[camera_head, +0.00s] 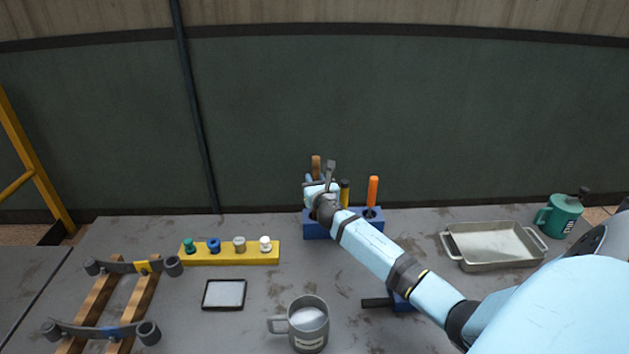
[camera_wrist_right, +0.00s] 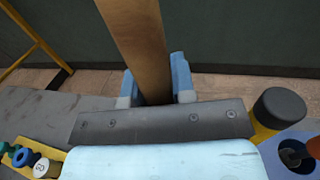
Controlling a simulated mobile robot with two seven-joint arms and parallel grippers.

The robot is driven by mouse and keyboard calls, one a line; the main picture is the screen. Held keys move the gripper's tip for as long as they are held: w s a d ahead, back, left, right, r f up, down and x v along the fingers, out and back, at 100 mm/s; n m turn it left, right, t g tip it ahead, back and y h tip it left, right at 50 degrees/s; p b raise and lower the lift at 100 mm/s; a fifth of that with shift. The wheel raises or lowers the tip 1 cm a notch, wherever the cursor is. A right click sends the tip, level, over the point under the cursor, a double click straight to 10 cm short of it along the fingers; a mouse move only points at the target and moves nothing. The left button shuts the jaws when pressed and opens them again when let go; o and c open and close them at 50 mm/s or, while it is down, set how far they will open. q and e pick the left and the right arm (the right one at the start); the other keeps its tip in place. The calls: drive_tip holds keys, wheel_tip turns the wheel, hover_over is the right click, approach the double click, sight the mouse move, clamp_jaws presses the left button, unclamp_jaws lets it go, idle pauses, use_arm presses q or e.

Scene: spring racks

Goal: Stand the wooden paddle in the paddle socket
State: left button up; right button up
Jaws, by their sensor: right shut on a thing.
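My right gripper (camera_head: 317,182) is shut on the wooden paddle (camera_head: 316,164), at the far side of the table. In the right wrist view, the brown paddle (camera_wrist_right: 138,40) stands between the two light-blue fingers (camera_wrist_right: 155,88) and leans slightly. A blue block (camera_head: 318,228) sits just below and behind the gripper; it holds an orange handle (camera_head: 373,191) and a black-and-yellow handle (camera_head: 345,193). The gripper and forearm cover part of the block. The paddle's lower end is hidden, so I cannot tell whether it is in a socket. My left gripper is not in view.
A yellow rack (camera_head: 230,257) with several coloured knobs stands to the left. Wooden rails (camera_head: 100,300), a small framed pad (camera_head: 224,294) and a grey mug (camera_head: 310,330) are in front. A metal tray (camera_head: 495,247) and green mug (camera_head: 562,216) stand right. My right arm crosses the middle.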

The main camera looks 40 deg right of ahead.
drive_tip(key=shift+f+b, duration=0.4)
drive_tip(key=shift+f, duration=0.45)
wheel_tip(320, 180, down, 2)
drive_tip(key=shift+f+b, duration=0.2)
drive_tip(key=shift+b, duration=0.95)
drive_tip(key=o, duration=1)
